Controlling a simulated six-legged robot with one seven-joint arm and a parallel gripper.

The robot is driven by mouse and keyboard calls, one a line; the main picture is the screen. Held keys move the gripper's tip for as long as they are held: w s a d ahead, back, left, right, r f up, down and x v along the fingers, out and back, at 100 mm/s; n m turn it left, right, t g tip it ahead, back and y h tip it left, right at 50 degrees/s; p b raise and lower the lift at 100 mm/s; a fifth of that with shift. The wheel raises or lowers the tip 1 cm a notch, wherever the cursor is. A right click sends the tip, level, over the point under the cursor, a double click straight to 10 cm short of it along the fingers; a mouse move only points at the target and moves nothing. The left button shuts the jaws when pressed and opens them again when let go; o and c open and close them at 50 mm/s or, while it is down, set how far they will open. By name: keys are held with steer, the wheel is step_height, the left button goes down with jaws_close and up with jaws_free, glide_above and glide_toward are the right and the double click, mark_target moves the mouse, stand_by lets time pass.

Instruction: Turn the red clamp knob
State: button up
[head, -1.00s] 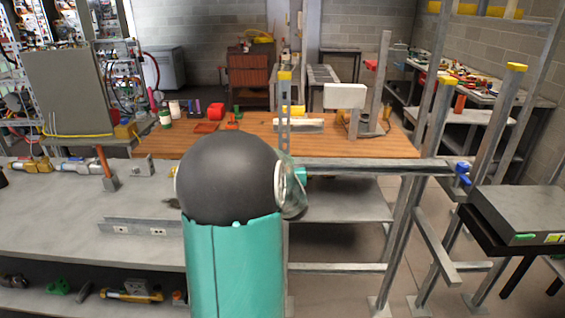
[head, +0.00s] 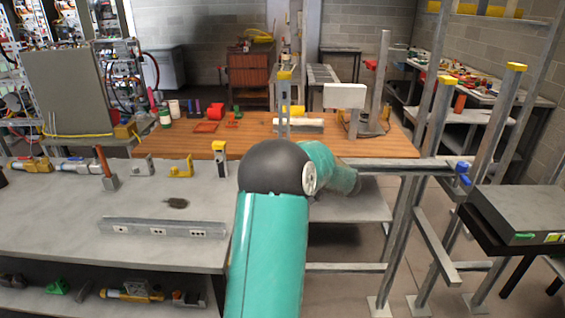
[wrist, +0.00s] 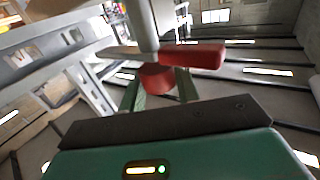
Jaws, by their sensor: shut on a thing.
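In the wrist view, a round red clamp knob (wrist: 156,79) sits between the two green fingers of my gripper (wrist: 158,88). The gripper is shut on it. Just above the knob, a flat grey metal bar and a red block (wrist: 192,57) lie beside a light metal post (wrist: 141,25). In the head view, my black and teal arm reaches away and to the right, and the gripper and the knob do not show there.
A grey workbench (head: 60,215) with fittings is at the left. A wooden table (head: 390,147) stands behind my arm. A metal frame (head: 400,235) with a blue clamp (head: 462,173) is at the right. A dark grey box (head: 520,212) rests on a black stand.

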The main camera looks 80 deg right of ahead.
steer(key=shift+r+n+t+y, duration=0.2)
steer(key=shift+n+t+y, duration=0.2)
steer(key=shift+n+y, duration=0.85)
steer(key=shift+w+y, duration=0.1)
steer(key=shift+y, duration=0.15)
steer(key=o, duration=1)
steer(key=shift+c, duration=0.2)
steer(key=shift+f+m, duration=0.1)
steer(key=shift+m, duration=0.15)
steer(key=shift+s, duration=0.55)
steer(key=s+a, duration=0.2)
steer(key=s, duration=1)
steer(key=shift+s, duration=0.3)
